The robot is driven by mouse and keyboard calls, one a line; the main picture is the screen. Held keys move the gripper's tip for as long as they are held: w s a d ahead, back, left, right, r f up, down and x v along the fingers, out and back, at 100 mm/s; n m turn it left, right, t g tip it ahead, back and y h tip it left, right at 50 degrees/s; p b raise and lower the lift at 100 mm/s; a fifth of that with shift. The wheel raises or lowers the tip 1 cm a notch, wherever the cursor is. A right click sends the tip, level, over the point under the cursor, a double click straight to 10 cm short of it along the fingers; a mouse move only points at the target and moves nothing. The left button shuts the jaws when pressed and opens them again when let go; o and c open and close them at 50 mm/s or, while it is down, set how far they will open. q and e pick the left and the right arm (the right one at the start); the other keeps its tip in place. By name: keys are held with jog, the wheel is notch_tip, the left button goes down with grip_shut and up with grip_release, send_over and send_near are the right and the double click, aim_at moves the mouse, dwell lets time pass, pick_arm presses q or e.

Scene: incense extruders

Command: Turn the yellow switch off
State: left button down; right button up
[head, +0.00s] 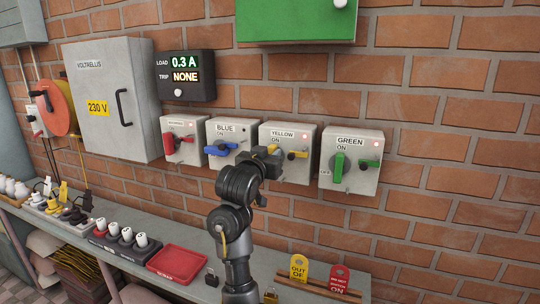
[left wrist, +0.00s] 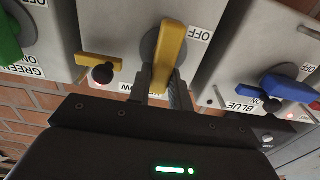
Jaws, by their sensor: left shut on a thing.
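The yellow switch box (head: 305,170) is on the brick wall between the blue and green boxes. Its yellow handle (left wrist: 168,55) points toward the box's name label, away from the OFF mark at its side. My left gripper (head: 268,153) is at the front of this box. In the left wrist view, the gripper (left wrist: 160,88) has one finger on each side of the handle's end and is shut on it. In the head view the gripper and wrist hide most of the handle. A small yellow tab (left wrist: 97,63) sits beside the knob, near a dark red lamp. My right gripper is out of view.
The blue box (head: 219,158) and green box (head: 350,175) stand close on either side. The red-handled box (head: 180,145) is farther left. Below runs a shelf (head: 205,243) with a red tray (head: 178,263), padlocks and tags. A display (head: 185,75) reads 0.3 A, trip NONE.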

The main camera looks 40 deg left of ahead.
pick_arm(q)
jog(key=shift+m, duration=0.3)
jog(key=shift+w+d+f+m+b, duration=0.1)
jog(key=shift+d+f+m+b, duration=0.3)
jog(key=shift+m, duration=2.45)
jog(key=shift+w+d+f+m+b, duration=0.25)
jog(key=shift+m+b, duration=0.25)
jog(key=shift+m, duration=2.4)
jog(key=shift+d+f+m+b, duration=0.25)
jog(key=shift+f+m+b, duration=0.2)
jog(key=shift+m, duration=2.4)
jog(key=c, duration=1.3)
grip_release()
jog(key=shift+s, duration=0.1)
